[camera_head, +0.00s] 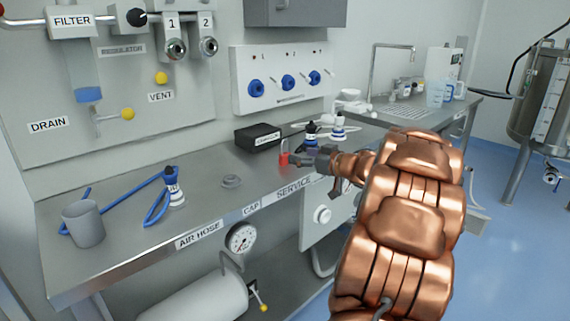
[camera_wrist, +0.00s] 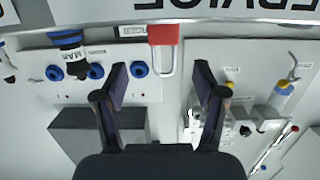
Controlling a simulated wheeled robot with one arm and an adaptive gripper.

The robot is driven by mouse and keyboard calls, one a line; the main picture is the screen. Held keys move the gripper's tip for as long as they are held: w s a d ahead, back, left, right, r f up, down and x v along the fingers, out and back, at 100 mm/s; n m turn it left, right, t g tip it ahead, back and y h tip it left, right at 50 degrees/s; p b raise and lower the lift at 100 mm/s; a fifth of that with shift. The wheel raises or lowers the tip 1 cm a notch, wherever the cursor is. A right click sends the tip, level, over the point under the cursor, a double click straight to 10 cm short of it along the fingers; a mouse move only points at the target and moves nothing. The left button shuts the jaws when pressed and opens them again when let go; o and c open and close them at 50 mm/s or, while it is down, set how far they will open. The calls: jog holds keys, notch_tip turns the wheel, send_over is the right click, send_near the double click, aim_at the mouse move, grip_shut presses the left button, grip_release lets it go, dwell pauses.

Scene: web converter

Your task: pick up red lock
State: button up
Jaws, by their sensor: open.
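The red lock (camera_head: 284,159) stands on the steel bench in the head view, near the front edge by the SERVICE label. In the wrist view the lock (camera_wrist: 163,35) shows its red body at the top and its silver shackle hanging below in the picture. My gripper (camera_head: 298,158) is right beside the lock in the head view, reaching in from the right. In the wrist view my gripper (camera_wrist: 158,77) has its two dark fingers spread apart, with the shackle between and just beyond the fingertips. Nothing is held. Whether a finger touches the lock cannot be told.
A black box (camera_head: 258,137) stands behind the lock. A grey cap (camera_head: 232,181), a blue hose (camera_head: 155,208) and a grey cup (camera_head: 83,224) lie to the left. The bench between cap and lock is clear.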

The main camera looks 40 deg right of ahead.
aim_at(287, 154)
jog(key=shift+w+f, duration=0.25)
jog(key=shift+w, duration=1)
jog(key=w, duration=0.2)
jog(key=w+f+b, duration=0.1)
jog(key=w, duration=0.1)
jog(key=shift+a+f, duration=0.15)
jog(key=shift+f, duration=0.05)
jog(key=shift+w, duration=0.5)
grip_shut()
jog(key=shift+r, duration=0.15)
